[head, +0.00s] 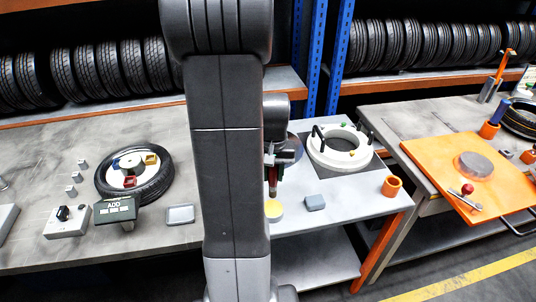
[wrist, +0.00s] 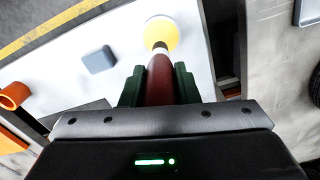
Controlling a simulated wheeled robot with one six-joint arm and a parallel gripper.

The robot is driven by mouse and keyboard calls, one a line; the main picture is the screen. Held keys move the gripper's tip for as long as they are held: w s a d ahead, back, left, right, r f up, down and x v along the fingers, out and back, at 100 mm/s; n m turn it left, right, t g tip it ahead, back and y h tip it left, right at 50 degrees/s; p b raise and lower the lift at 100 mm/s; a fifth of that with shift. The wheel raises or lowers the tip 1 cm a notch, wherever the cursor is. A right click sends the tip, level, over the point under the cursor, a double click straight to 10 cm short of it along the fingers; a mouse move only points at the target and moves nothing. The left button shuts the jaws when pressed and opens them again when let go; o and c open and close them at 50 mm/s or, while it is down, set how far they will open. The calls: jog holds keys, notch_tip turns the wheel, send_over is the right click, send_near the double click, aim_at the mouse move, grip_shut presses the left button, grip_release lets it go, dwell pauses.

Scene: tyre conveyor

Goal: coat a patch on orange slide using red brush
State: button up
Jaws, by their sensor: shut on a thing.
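My gripper (wrist: 160,78) is shut on the red brush (wrist: 160,82), its green fingers on both sides of the handle. The brush points down in the head view (head: 272,181), partly beside my arm. Its tip overlaps a round yellow pad (wrist: 161,33) in the wrist view. In the head view the tip seems just above the yellow pad (head: 273,210); I cannot tell whether they touch. The orange slide (head: 432,160) is a flat board at the right, well away from the brush. A grey round patch (head: 474,165) and a red-knobbed lever (head: 467,189) are on it.
A blue-grey block (head: 315,202) and an orange ring cup (head: 391,186) stand on the light table (head: 345,207). A white ring fixture (head: 340,150) with black posts stands behind them. An orange cup (head: 489,130) stands behind the slide. A tyre (head: 150,190) lies on the left bench.

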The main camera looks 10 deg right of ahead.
jog(key=shift+w+f, duration=0.15)
jog(key=shift+w, duration=0.2)
jog(key=shift+s+f+b, duration=0.15)
jog(key=shift+f+b, duration=0.35)
jog(key=shift+b, duration=0.1)
jog(key=shift+f+b, duration=1.7)
jog(key=shift+f, duration=0.6)
jog(key=shift+f+b, duration=0.45)
jog(key=shift+f, duration=0.15)
jog(key=shift+r, duration=0.1)
jog(key=shift+r+p, duration=2.7)
jog(key=shift+r, duration=0.8)
jog(key=shift+s+f, duration=0.1)
